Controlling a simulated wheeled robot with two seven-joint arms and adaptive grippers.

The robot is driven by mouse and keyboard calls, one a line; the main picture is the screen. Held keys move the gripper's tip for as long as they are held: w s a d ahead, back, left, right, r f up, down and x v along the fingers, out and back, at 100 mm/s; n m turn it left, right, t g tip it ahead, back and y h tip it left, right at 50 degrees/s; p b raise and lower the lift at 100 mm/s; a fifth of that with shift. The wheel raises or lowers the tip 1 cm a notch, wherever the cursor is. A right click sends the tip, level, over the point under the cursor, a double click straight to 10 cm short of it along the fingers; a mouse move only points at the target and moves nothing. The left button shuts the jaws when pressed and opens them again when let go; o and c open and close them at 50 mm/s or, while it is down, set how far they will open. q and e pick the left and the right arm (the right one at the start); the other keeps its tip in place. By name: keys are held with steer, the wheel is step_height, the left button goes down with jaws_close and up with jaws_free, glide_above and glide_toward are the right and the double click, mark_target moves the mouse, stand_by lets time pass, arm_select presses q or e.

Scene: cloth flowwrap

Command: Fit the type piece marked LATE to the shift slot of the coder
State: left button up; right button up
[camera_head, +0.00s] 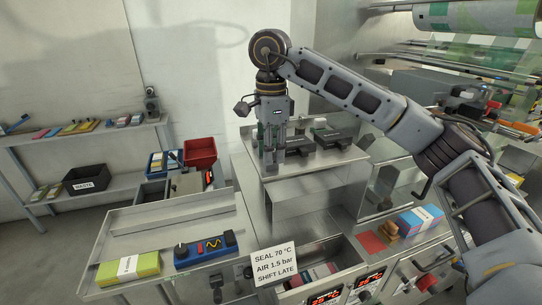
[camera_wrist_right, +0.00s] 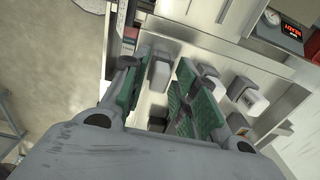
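My right gripper (camera_head: 270,152) points down over the steel top (camera_head: 258,176) at the back of the machine. In the wrist view its green-padded fingers (camera_wrist_right: 158,104) stand apart. A small pale-capped block (camera_wrist_right: 160,73) shows at the gap between them; I cannot tell if it is touched. Another pale-capped block (camera_wrist_right: 247,96) stands to the right. No mark on these blocks can be read, so I cannot tell which is LATE. The coder's shift slot cannot be made out. My left gripper is out of view.
A card (camera_head: 275,266) reads SEAL 70 °C, AIR 1.5 bar, SHIFT LATE. Dark units (camera_head: 335,136) stand right of the gripper. A red bin (camera_head: 200,152) stands behind.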

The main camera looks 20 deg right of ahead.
jaws_close()
steer(key=shift+r, duration=0.15)
steer(key=shift+r+p, duration=1.75)
steer(key=shift+r, duration=0.55)
steer(key=shift+r, duration=0.1)
